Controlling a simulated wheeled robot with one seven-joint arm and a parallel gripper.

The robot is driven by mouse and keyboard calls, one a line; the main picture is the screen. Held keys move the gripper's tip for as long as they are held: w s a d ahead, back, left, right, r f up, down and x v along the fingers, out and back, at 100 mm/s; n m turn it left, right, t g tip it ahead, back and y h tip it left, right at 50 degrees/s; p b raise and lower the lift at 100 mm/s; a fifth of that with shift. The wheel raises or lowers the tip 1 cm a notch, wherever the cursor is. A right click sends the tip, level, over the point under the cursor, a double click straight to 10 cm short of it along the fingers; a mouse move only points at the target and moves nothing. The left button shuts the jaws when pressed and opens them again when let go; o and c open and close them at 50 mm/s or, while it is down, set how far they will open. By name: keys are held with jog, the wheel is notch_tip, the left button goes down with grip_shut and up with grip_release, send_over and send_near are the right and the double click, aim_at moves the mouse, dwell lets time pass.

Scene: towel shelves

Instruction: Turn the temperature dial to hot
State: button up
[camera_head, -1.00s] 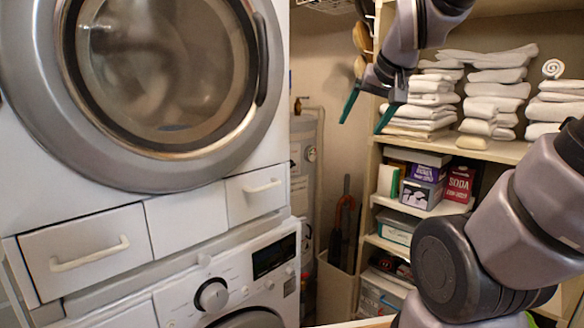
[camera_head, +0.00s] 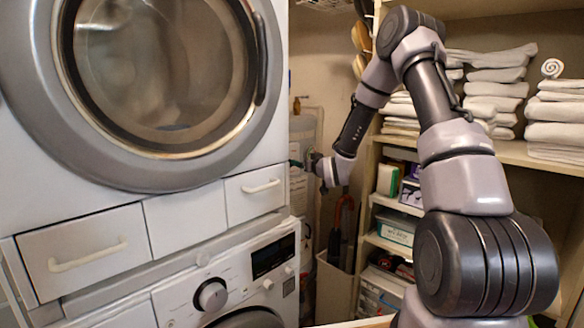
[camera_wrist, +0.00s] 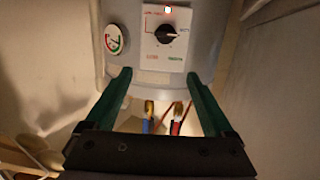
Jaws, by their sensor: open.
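The temperature dial (camera_wrist: 166,34) is a black knob on a white panel on the front of the grey water heater (camera_wrist: 212,18). In the wrist view it is at the top centre, beyond my fingertips, and a small red light glows above it. My gripper (camera_wrist: 158,82) is open with two green fingers, apart from the dial and empty. In the head view the heater (camera_head: 302,128) stands in the gap behind the washer, and my gripper (camera_head: 297,163) is in front of it, partly hidden. The dial is hidden there.
A round gauge (camera_wrist: 116,38) is left of the dial panel. Pipes with blue and red parts (camera_wrist: 176,118) are below it. In the head view, stacked machines (camera_head: 90,215) fill the left, and shelves with towels (camera_head: 497,90) are on the right. A bin (camera_head: 335,288) stands below my gripper.

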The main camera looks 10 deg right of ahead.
notch_tip(320, 180, down, 5)
jog(key=t, duration=0.2)
jog(key=w+a, duration=0.3)
jog(key=w, duration=0.8)
jog(key=shift+w+y, duration=0.15)
jog(key=shift+y, duration=0.15)
jog(key=shift+r, duration=0.15)
jog(key=shift+c, duration=0.3)
jog(key=c, duration=1.3)
